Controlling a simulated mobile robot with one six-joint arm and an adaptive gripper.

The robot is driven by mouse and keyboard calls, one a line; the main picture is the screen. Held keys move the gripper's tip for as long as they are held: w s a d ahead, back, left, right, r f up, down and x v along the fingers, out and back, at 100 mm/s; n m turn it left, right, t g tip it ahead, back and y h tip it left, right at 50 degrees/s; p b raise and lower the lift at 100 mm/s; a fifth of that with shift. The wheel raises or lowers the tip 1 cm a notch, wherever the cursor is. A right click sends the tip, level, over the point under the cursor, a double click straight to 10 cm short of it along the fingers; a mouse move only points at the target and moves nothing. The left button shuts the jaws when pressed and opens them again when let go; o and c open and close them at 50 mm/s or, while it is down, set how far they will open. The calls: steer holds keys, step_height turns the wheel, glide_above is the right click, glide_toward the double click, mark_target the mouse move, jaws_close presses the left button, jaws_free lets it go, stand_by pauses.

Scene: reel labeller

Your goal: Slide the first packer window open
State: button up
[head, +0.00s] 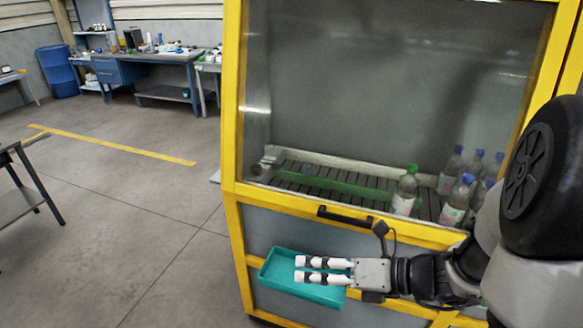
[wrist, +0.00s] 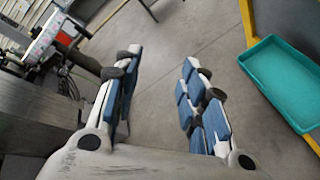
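The packer window (head: 385,75) is a large clear pane in a yellow frame, in the head view. A black handle (head: 345,216) sits on the yellow rail at its lower edge. Behind the pane, bottles stand on a slatted conveyor. My gripper (head: 300,270) is in front of the machine, below and left of the handle and apart from it, pointing left. In the wrist view, the fingers (wrist: 160,75) are spread apart with nothing between them but floor behind. The handle is not visible in the wrist view.
A teal tray (head: 282,290) is on the machine's front behind my gripper; it also shows at the right of the wrist view (wrist: 250,62). Workbenches (head: 170,72) and a blue barrel (head: 58,72) stand far back left. A table (head: 22,200) is at the left edge. Floor between is clear.

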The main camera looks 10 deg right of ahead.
steer(key=w+d+f+m+t+h, duration=0.2)
steer(key=d+m+t, duration=0.1)
steer(key=d+m, duration=0.25)
steer(key=w+d+f+m+t+h, duration=0.1)
steer(key=w+d+m+t, duration=0.1)
steer(key=d+m, duration=0.35)
steer(key=m+t+h, duration=0.2)
steer(key=m+h, duration=0.2)
steer(key=m, duration=0.3)
glide_toward(346, 221)
steer(key=b+x, duration=0.4)
steer(key=x, duration=0.6)
steer(key=shift+w+a, duration=0.1)
steer(key=shift+w, duration=0.25)
steer(key=shift+c, duration=0.2)
jaws_close()
